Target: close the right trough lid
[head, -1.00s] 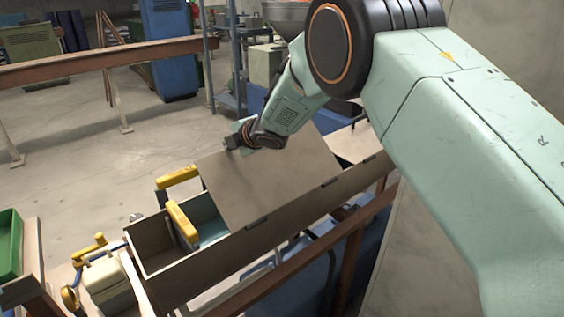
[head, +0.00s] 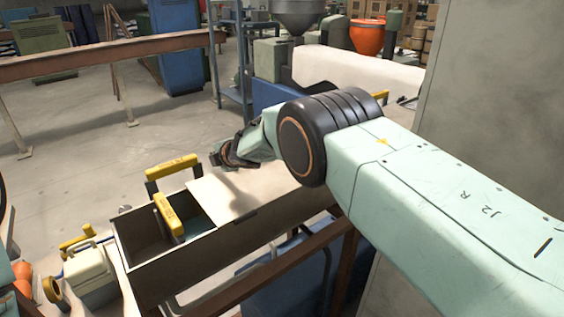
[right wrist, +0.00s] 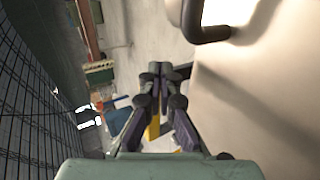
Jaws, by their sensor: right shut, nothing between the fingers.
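The right trough's lid (head: 222,196) is a beige panel, hinged along the front edge of the long trough (head: 185,262). It lies low over the trough and looks nearly flat; I cannot tell whether its far edge rests on the rim. My right gripper (head: 222,156) is just above and beyond the lid's far left part, with my arm hiding the far right part. In the right wrist view, my right gripper's fingers (right wrist: 158,92) are together and empty, beside a broad beige surface (right wrist: 245,100) with a dark handle (right wrist: 207,28). My left gripper is not in view.
A pale box (head: 88,270) stands at the lower left. A brown rail (head: 100,62) crosses behind, with bare floor between.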

